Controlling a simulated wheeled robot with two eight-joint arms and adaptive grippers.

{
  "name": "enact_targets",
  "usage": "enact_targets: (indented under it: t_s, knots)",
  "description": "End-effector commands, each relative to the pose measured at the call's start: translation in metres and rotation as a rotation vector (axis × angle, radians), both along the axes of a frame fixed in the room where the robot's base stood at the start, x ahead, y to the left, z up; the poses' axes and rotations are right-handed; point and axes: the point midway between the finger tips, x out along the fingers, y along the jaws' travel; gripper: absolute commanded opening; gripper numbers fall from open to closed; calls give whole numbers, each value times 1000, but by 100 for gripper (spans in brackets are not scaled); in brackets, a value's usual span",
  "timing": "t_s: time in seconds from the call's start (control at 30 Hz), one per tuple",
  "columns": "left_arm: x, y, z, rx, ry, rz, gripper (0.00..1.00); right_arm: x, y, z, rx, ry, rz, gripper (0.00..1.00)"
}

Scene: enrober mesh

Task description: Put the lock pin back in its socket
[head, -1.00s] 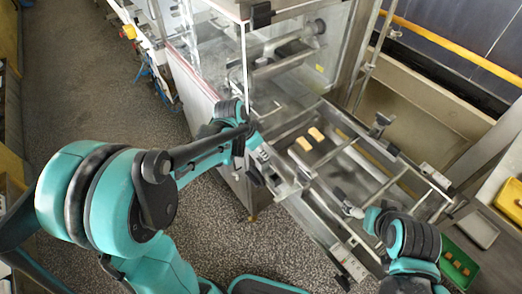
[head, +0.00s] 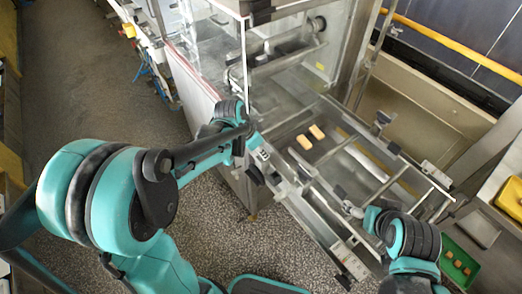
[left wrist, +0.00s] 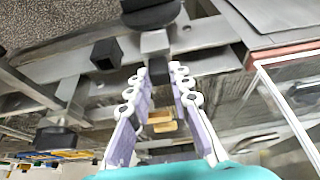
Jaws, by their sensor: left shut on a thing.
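My left gripper (head: 262,160) is at the near left edge of the metal frame, in front of the glass cabinet. In the left wrist view its two fingers (left wrist: 159,78) are closed on a dark piece, which I take to be the lock pin (left wrist: 158,70). The pin lies close to a grey metal block (left wrist: 155,42) on a rail; I cannot tell whether it is in a socket. In the head view the pin is too small to make out. My right gripper (head: 348,208) is over the front rail of the frame; its fingers are too small to read.
Two tan bars (head: 304,142) (head: 317,131) lie on the mesh frame. The glass cabinet (head: 205,55) stands behind my left gripper. A black knob (left wrist: 103,54) and rails are close by in the wrist view. A green tray (head: 459,264) is at the right.

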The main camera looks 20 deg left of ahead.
Motion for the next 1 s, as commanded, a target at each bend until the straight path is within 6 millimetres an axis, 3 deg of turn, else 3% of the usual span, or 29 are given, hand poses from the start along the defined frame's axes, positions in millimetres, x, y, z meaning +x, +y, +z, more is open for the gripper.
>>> enact_targets:
  t_s: [0.13, 0.17, 0.23, 0.63, 1.0]
  knots:
    - [0, 0, 0, 0, 0, 0, 0, 0, 0, 0, 0, 0, 0, 90]
    - [0, 0, 0, 0, 0, 0, 28, 0, 0, 0, 0, 0, 0, 90]
    - [0, 0, 0, 0, 0, 0, 44, 0, 0, 0, 0, 0, 0, 90]
    - [-2, 2, 7, 0, 0, 0, 44, 0, 0, 0, 0, 0, 0, 90]
    - [-25, 20, 76, 0, 1, 3, 44, 0, 0, 0, 0, 0, 0, 90]
